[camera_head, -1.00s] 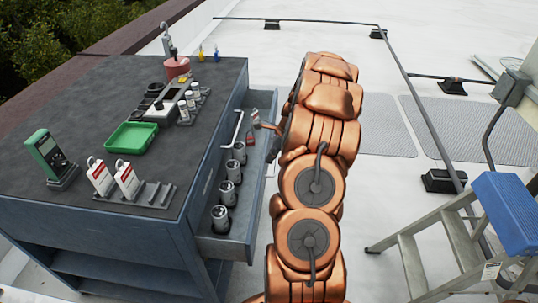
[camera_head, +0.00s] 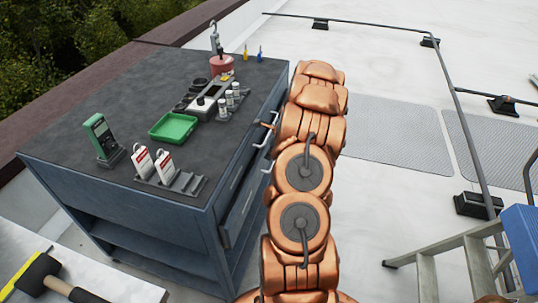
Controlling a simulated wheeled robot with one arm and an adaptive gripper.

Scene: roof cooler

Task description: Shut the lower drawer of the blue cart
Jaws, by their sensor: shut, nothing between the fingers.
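The blue cart (camera_head: 165,205) stands left of my arm with its drawer side toward the arm. The lower drawer (camera_head: 240,208) is pushed nearly flush, and its front edge still seems to stand slightly proud of the cart; its inside is hidden. Its pale handle (camera_head: 267,165) shows beside my arm. The upper drawer (camera_head: 235,178) looks closed, with its handle (camera_head: 262,136) above. My gripper (camera_head: 268,125) is mostly hidden behind my copper arm; only a small copper part shows by the upper handle. It is shut and empty. Whether it touches the cart cannot be told.
On the cart top are a green tray (camera_head: 174,127), a green meter (camera_head: 101,136), white-and-red tags (camera_head: 150,163) and a red container (camera_head: 221,65). A mallet (camera_head: 40,275) lies lower left. A stepladder (camera_head: 470,255) stands lower right. Roof walkway mats (camera_head: 395,130) lie right of my arm.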

